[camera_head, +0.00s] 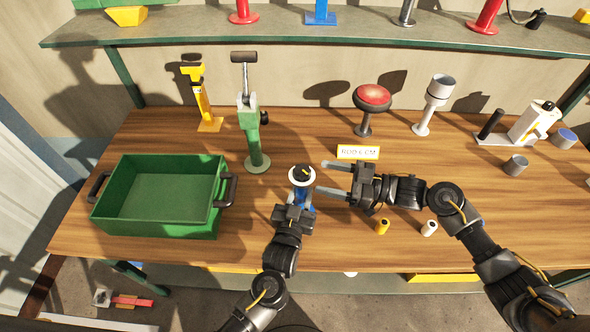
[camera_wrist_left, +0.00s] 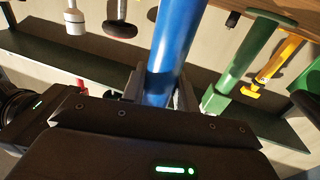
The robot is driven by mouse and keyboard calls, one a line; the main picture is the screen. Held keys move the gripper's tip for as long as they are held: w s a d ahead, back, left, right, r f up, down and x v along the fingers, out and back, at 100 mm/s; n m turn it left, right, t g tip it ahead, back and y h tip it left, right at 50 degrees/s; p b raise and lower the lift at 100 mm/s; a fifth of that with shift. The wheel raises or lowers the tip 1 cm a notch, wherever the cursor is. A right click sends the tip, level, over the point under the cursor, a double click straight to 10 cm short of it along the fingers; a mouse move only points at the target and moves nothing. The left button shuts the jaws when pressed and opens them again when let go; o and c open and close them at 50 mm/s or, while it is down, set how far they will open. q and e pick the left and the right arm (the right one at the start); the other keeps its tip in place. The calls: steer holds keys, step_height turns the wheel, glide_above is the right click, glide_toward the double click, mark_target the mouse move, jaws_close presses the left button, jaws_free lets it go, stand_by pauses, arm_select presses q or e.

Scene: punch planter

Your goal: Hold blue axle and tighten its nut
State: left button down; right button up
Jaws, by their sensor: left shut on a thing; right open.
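The blue axle (camera_head: 301,199) stands at the middle of the table, largely hidden by my left gripper in the head view. A white ring and a dark round piece, seemingly the nut (camera_head: 301,174), sit at its top. My left gripper (camera_head: 296,207) is shut on the axle, and the left wrist view shows the blue shaft (camera_wrist_left: 172,60) between its fingers. My right gripper (camera_head: 334,179) is open, its two fingers pointing left, just right of the axle top. Whether the fingers touch the nut is not clear.
A green crate (camera_head: 213,205) stands at left, a green press (camera_head: 254,140) behind the axle. A yellow sign (camera_head: 358,152), a red button stand (camera_head: 371,98) and a grey post (camera_head: 433,103) stand behind my right gripper. Small yellow (camera_head: 382,226) and white (camera_head: 429,228) cylinders lie near the front.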

mark_target(297, 170)
steer(key=x, duration=0.8)
steer(key=shift+w+a, duration=0.1)
steer(key=shift+a, duration=0.3)
steer(key=shift+c, duration=0.4)
steer(key=c, duration=0.9)
steer(key=m+t+h, duration=0.1)
steer(key=m+t, duration=0.1)
steer(key=t, duration=0.1)
steer(key=shift+w+d+m+t+h, duration=0.1)
steer(key=shift+w+m+t+h, duration=0.1)
steer(key=shift+m+t+h, duration=0.65)
steer(key=shift+t+y, duration=0.25)
steer(key=shift+y, duration=0.1)
steer(key=o, duration=1)
steer(key=shift+d, duration=0.1)
